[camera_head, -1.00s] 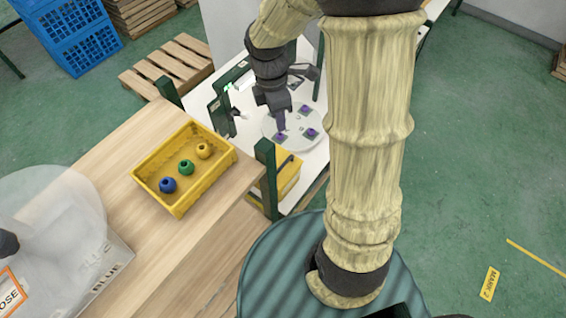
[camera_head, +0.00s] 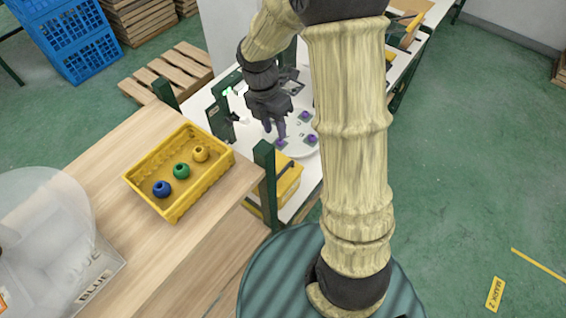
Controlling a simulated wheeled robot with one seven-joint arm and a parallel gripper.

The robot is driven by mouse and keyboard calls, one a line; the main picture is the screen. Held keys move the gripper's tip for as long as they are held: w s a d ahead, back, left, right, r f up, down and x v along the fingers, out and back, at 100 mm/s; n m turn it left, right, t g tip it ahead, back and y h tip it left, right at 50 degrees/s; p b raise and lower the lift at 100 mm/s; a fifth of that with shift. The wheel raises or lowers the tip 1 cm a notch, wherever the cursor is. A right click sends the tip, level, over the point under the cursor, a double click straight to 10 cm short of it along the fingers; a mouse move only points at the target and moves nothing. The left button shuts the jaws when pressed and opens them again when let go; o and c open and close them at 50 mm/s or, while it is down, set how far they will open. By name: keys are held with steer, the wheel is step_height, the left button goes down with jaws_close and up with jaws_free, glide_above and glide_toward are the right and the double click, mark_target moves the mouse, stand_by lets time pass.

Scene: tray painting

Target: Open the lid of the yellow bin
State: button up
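My gripper (camera_head: 275,129) points down over a round white plate (camera_head: 306,147) on the white table. Its fingertips are small and dark here, so I cannot tell whether they are apart. A yellow tray (camera_head: 172,212) on the wooden table holds a blue, a green and a yellow round pot. It has no lid on it. A yellow box (camera_head: 288,184) sits below the white table's edge, partly hidden by a green post. No lid shows on it. A clear-domed container (camera_head: 45,215) marked BLUE stands at the left, cut off by the picture edge.
Several small purple pieces (camera_head: 305,116) lie on or by the white plate. Dark green posts (camera_head: 266,180) stand between the wooden table (camera_head: 150,265) and the white table. Blue crates (camera_head: 72,45) and pallets (camera_head: 168,70) are at the back left.

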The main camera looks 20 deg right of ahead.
mark_target(284, 169)
steer(key=f, duration=0.4)
steer(key=s+d+f, duration=0.1)
steer(key=f, duration=0.4)
steer(key=s+f+p, duration=0.1)
steer(key=f, duration=0.4)
steer(key=shift+s+d, duration=0.1)
steer(key=shift+d, duration=0.05)
steer(key=shift+d+f, duration=0.3)
steer(key=shift+f, duration=0.1)
steer(key=shift+s, duration=0.1)
steer(key=shift+c, duration=0.4)
steer(key=shift+a, duration=0.1)
jaws_close()
